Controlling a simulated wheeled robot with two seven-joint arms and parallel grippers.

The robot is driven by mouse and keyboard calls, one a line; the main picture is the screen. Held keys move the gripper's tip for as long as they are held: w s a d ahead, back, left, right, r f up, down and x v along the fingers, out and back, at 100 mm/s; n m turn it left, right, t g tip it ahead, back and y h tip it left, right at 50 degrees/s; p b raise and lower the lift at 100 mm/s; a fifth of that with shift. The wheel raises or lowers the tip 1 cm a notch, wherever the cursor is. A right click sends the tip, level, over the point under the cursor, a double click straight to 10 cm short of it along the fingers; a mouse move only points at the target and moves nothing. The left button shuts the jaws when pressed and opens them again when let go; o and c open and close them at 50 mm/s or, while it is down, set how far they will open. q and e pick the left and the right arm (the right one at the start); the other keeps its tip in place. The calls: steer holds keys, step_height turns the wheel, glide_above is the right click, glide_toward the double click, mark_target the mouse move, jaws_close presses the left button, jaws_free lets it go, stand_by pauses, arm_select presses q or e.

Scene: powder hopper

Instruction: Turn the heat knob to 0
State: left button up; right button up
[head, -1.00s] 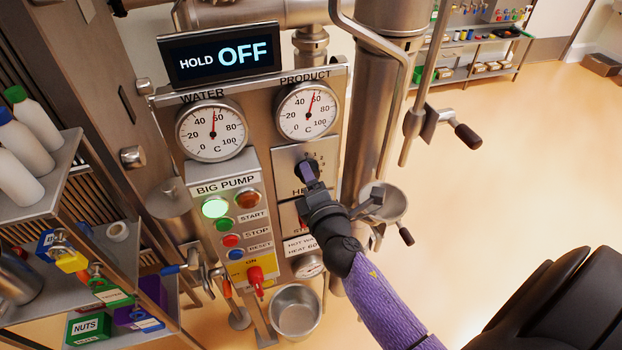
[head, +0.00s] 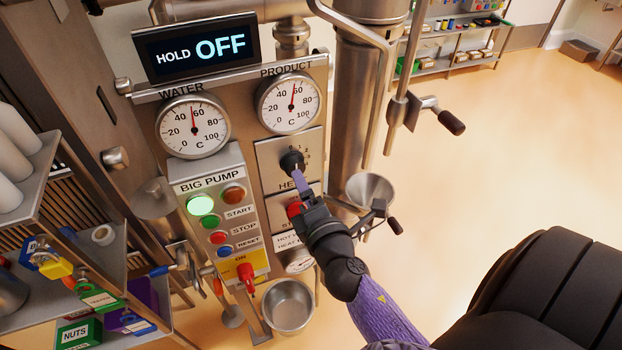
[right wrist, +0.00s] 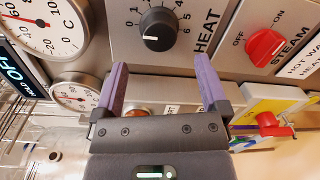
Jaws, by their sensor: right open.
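The heat knob is a round black dial on a metal plate marked HEAT. It shows in the head view (head: 292,161) and near the top of the right wrist view (right wrist: 160,28). A small white mark shows on its lower left in the wrist view, and numbers up to 6 ring it; I cannot tell which number it points at. My right gripper (head: 301,185) is open and empty. In the wrist view its two purple fingers (right wrist: 162,82) stand wide apart, just below the knob in the picture, with the knob not between them. My left gripper is out of view.
A red steam knob (right wrist: 265,47) with OFF and ON marks sits beside the heat plate. The BIG PUMP button box (head: 215,215), the gauges (head: 193,127) and a HOLD OFF display (head: 207,47) crowd the panel. A funnel (head: 370,189) stands right of it. Open floor lies right.

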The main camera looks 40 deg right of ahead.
steer(key=b+v, duration=0.1)
steer(key=v, duration=0.3)
steer(key=shift+s+a, duration=0.1)
steer(key=shift+s, duration=0.2)
steer(key=s+a+f+m+g+y+b, duration=0.1)
steer(key=s+f+m+g+b, duration=0.15)
steer(key=f, duration=0.75)
steer(key=s+a+f+m+g+y+b, duration=0.1)
steer(key=s+a+f+m+g+b, duration=0.15)
steer(key=f, duration=0.85)
steer(key=s+a+f+m+g+y+b, duration=0.1)
steer(key=s+f+m+g+y, duration=0.15)
steer(key=f, duration=0.75)
steer(key=s+f+m+g+b, duration=0.4)
steer(key=s+f+m+g, duration=0.4)
steer(key=s+f, duration=0.9)
steer(key=s+d+g, duration=0.1)
steer(key=s, duration=0.3)
steer(key=shift+s+f+b, duration=0.2)
steer(key=shift+f+b, duration=0.05)
steer(key=shift+b, duration=0.15)
